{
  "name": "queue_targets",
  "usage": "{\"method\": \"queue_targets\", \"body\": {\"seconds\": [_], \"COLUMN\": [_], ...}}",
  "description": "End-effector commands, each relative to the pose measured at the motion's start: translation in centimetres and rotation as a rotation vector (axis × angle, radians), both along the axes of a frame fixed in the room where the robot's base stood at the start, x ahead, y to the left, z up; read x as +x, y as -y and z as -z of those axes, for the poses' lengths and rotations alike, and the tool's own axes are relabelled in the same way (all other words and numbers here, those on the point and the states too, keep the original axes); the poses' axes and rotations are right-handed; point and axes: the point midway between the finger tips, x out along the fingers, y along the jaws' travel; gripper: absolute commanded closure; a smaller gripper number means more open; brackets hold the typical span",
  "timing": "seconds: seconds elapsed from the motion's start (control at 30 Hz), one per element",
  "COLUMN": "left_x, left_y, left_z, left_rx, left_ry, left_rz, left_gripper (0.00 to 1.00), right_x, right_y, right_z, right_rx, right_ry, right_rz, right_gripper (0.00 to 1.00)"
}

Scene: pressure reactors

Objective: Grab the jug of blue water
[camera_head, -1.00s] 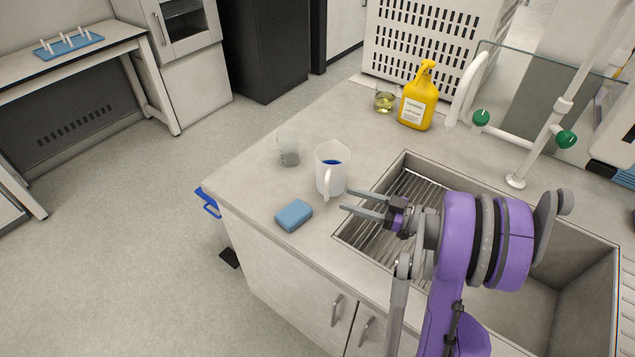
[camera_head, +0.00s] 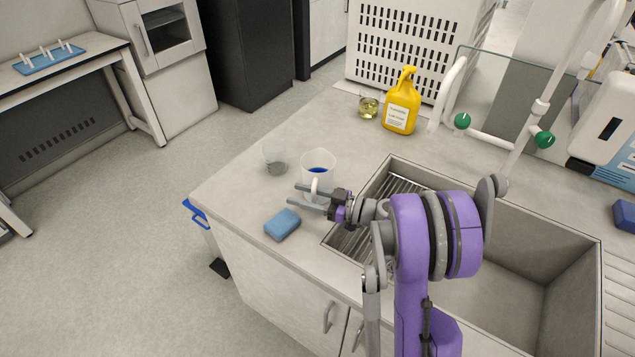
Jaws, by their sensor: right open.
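The white jug (camera_head: 320,163) with blue water (camera_head: 318,170) stands upright on the counter, left of the sink, its handle (camera_head: 315,187) facing the front. My right gripper (camera_head: 294,196) is open, its two grey fingers pointing left across the front of the jug at handle height. The fingers overlap the handle and lower jug in the picture. I cannot tell whether the handle is between them or whether they touch it. My left gripper is not in view.
A clear beaker (camera_head: 275,158) stands just left of the jug, and a blue sponge (camera_head: 282,224) lies in front. A yellow bottle (camera_head: 400,105) and a beaker of yellowish liquid (camera_head: 369,106) stand behind. The sink (camera_head: 500,285) opens at right.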

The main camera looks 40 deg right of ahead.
Motion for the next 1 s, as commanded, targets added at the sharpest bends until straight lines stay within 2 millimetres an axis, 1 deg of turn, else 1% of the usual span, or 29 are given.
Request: {"method": "queue_targets", "body": {"seconds": [0.1, 0.13, 0.27, 0.3, 0.37, 0.4, 1.0], "left_x": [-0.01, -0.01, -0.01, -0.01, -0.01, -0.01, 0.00], "left_y": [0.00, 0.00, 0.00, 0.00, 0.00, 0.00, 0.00], "left_z": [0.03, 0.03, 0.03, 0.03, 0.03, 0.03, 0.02], "left_rx": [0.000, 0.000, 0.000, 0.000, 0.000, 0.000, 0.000], "left_ry": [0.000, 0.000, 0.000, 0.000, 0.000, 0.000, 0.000], "left_rz": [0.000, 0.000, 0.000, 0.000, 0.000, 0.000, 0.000], "left_gripper": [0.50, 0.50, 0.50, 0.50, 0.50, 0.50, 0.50], "right_x": [-0.02, -0.02, -0.03, -0.04, -0.04, -0.04, -0.05], "right_y": [0.02, 0.02, 0.02, 0.03, 0.03, 0.03, 0.03], "right_z": [0.02, 0.02, 0.02, 0.02, 0.01, 0.01, 0.01], "right_rx": [0.000, 0.000, 0.000, 0.000, 0.000, 0.000, 0.000], "right_ry": [0.000, 0.000, 0.000, 0.000, 0.000, 0.000, 0.000], "right_rz": [0.000, 0.000, 0.000, 0.000, 0.000, 0.000, 0.000], "right_gripper": [0.49, 0.51, 0.74, 0.81, 0.92, 0.99, 1.00]}}
